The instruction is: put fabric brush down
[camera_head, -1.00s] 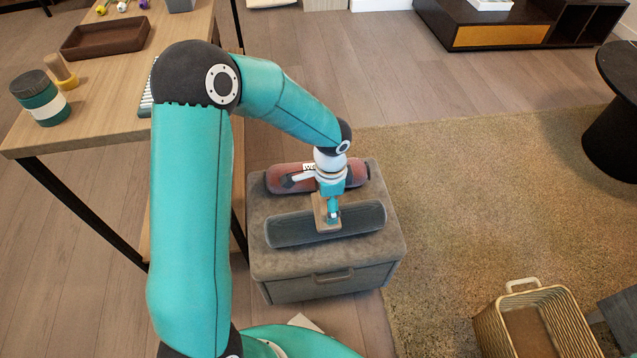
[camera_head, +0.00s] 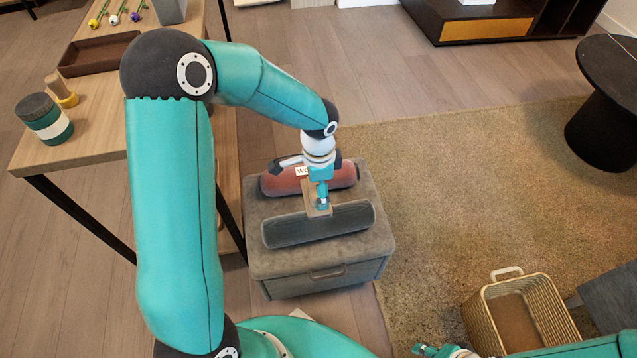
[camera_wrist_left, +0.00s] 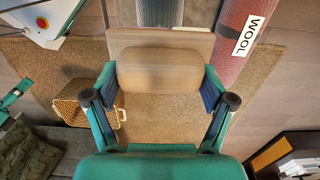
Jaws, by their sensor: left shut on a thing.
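My left gripper (camera_head: 321,201) is shut on the wooden fabric brush (camera_head: 311,211) above the grey ottoman (camera_head: 262,251). In the left wrist view the fingers (camera_wrist_left: 158,98) grip the brush's rounded wooden grip (camera_wrist_left: 158,70) from both sides. The brush overlaps the upper edge of a long grey roll (camera_head: 345,220); I cannot tell whether they touch. The brush's underside is hidden. My right gripper (camera_head: 438,351) shows only partly at the bottom edge, and its jaws are unclear.
A red roll labelled WOOL (camera_head: 343,177) lies behind the grey roll on the ottoman. A wooden table (camera_head: 90,138) stands at the left. A wicker basket (camera_head: 487,325) stands at the lower right on the rug (camera_head: 470,190). The rug's middle is clear.

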